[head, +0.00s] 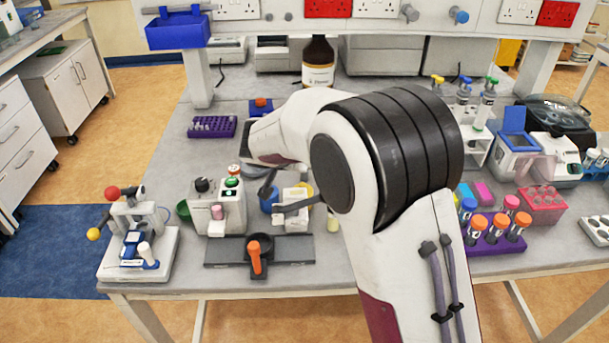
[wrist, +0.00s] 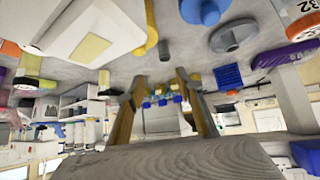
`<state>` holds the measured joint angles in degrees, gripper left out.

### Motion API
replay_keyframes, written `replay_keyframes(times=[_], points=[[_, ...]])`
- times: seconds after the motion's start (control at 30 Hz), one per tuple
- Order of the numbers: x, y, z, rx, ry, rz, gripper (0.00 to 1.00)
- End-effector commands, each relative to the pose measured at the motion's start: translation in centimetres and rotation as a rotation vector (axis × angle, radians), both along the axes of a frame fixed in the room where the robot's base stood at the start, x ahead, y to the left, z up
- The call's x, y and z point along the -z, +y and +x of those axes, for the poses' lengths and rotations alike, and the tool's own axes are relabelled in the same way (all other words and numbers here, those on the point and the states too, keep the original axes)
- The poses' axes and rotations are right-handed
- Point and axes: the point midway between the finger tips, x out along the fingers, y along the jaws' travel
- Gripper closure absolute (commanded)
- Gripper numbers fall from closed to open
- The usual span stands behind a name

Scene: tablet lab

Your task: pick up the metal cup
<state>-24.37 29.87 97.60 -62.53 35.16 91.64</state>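I cannot pick out the metal cup with certainty. A grey round piece with a wide rim (wrist: 238,34) shows at the upper right of the wrist view and may be it. What seems to be the same piece is small in the head view (head: 233,169), left of my gripper. My gripper (head: 272,200) is low over the middle of the bench, partly hidden by my arm. In the wrist view its two fingers (wrist: 160,80) are spread with nothing between them; the grey piece lies outside them, to the right.
A blue cup (wrist: 203,10) and a yellow ring (wrist: 150,28) lie close by. A white device (head: 217,207) stands left of my gripper. A purple rack (head: 211,127) is farther back. A brown bottle (head: 318,62) stands at the rear. Bench left of the purple rack is clear.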

Motion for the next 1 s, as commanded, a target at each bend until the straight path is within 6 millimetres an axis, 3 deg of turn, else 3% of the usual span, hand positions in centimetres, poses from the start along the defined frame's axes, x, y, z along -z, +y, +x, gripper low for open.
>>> replay_keyframes(times=[0.1,0.27,0.77,1.0], points=[[1.7,0.7,0.8,0.017,-0.018,0.004,0.64],[2.9,1.2,1.4,0.033,-0.038,0.011,0.64],[3.2,1.2,1.6,0.039,-0.046,0.015,0.64],[4.3,0.7,2.6,0.041,-0.045,0.014,0.64]])
